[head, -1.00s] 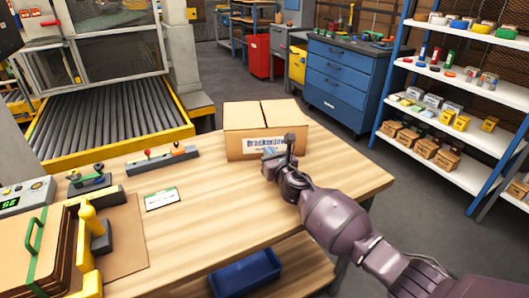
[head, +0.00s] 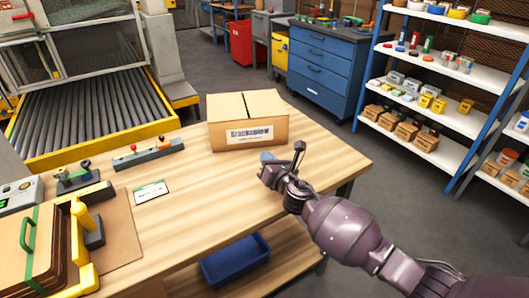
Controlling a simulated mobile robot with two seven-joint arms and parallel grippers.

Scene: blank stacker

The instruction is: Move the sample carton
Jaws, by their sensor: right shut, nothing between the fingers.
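The sample carton (head: 248,121) is a closed brown cardboard box with a printed white label on its front. It stands upright on the wooden workbench (head: 215,205), towards its far edge. My right gripper (head: 283,158) is just in front and to the right of the carton, above the bench top. It is shut and holds nothing, and a gap shows between it and the carton. My left gripper is not in view.
A roller conveyor (head: 90,112) with a yellow frame lies beyond the bench at the left. A control bar (head: 148,153), a small card (head: 151,191) and a yellow fixture (head: 80,245) with brown sheets occupy the bench's left. The bench's middle is clear. A blue bin (head: 235,260) sits below.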

